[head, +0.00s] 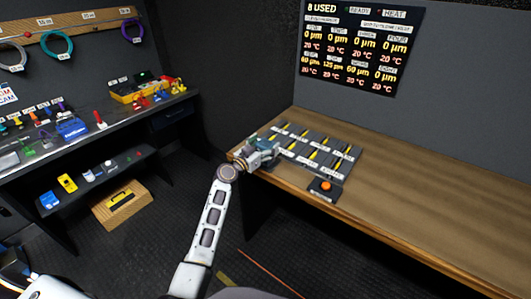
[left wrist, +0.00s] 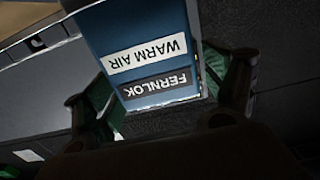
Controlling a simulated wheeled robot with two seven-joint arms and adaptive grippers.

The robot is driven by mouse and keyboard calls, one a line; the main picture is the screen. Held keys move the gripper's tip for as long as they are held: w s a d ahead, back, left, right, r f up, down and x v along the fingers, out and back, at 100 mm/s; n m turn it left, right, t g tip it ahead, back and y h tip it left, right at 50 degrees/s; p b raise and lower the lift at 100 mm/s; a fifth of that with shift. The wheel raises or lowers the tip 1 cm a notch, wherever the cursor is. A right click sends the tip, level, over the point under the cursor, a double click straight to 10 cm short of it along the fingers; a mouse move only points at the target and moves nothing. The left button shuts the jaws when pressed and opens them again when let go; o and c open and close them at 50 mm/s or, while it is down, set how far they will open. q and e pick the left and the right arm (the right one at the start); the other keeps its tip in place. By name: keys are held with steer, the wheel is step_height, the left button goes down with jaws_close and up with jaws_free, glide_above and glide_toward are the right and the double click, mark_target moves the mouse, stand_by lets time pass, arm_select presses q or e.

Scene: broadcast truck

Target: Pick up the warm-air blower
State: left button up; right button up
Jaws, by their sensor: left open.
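The warm-air blower (left wrist: 150,28) shows in the left wrist view as a blue body with white and grey labels reading "WARM AIR" and "FERNLOK", upside down. My left gripper (left wrist: 164,95) is open, with one green-padded finger on each side of the blower. I cannot tell whether the fingers touch it. In the head view my left gripper (head: 262,153) is at the left end of the wooden bench, where it hides most of the blower. My right gripper is in neither view.
Dark labelled panels with yellow marks (head: 312,150) lie right of the gripper on the wooden bench (head: 420,190). An orange button box (head: 324,187) stands in front. The bench's right side is clear. A cluttered dark bench (head: 85,138) stands at left.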

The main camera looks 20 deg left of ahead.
arm_select(q)
steer(key=shift+w, duration=0.15)
steer(key=shift+c, duration=0.3)
steer(key=c, duration=1.3)
steer(key=shift+r, duration=0.2)
steer(key=shift+r+p, duration=0.65)
steer(key=shift+r, duration=4.25)
